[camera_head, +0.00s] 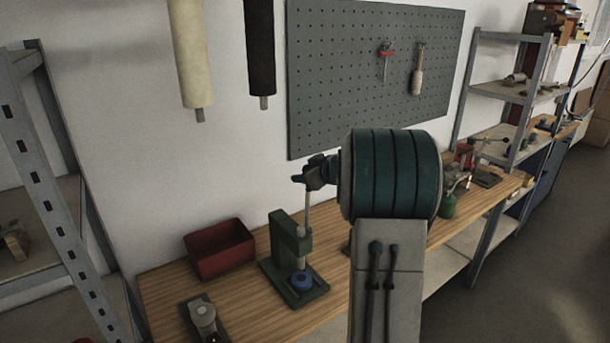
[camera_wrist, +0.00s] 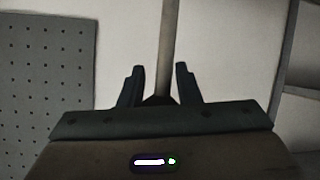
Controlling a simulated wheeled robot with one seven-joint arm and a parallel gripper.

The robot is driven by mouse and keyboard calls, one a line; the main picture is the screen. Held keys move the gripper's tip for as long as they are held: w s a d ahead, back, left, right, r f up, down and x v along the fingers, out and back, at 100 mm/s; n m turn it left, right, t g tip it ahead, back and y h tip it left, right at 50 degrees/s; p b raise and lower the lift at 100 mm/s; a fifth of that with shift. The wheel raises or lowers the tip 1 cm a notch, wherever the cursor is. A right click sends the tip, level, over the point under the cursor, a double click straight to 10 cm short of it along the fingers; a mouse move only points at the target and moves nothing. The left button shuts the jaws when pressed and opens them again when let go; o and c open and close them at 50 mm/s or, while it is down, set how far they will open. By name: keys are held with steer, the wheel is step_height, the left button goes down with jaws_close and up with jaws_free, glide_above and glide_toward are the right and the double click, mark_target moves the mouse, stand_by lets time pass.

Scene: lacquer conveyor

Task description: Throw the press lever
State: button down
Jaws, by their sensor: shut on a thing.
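The green press (camera_head: 285,238) stands on the wooden bench. Its pale lever (camera_head: 306,212) rises nearly upright from the top of the press. My gripper (camera_head: 302,179) is at the lever's upper end and is shut on it, with the wrist coming in from the right. In the wrist view, the lever (camera_wrist: 168,45) runs up between the two dark fingers of my gripper (camera_wrist: 160,82). My arm hides part of the bench right of the press.
A red bin (camera_head: 218,249) stands behind and left of the press. A small grey device (camera_head: 205,316) lies at the bench's front left. A grey pegboard (camera_head: 375,75) and two hanging rolls (camera_head: 190,55) are on the wall above. A green canister (camera_head: 447,204) stands farther right.

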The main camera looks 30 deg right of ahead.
steer(key=shift+f, duration=0.5)
steer(key=c, duration=1.5)
jaws_free()
steer(key=o, duration=0.4)
steer(key=shift+a, duration=0.1)
steer(key=shift+s+d+r, duration=0.3)
steer(key=shift+r, duration=0.1)
steer(key=b+v, duration=0.1)
steer(key=v, duration=1.1)
steer(key=shift+s+a+r, duration=0.1)
steer(key=shift+s+r, duration=0.1)
steer(key=shift+s, duration=0.15)
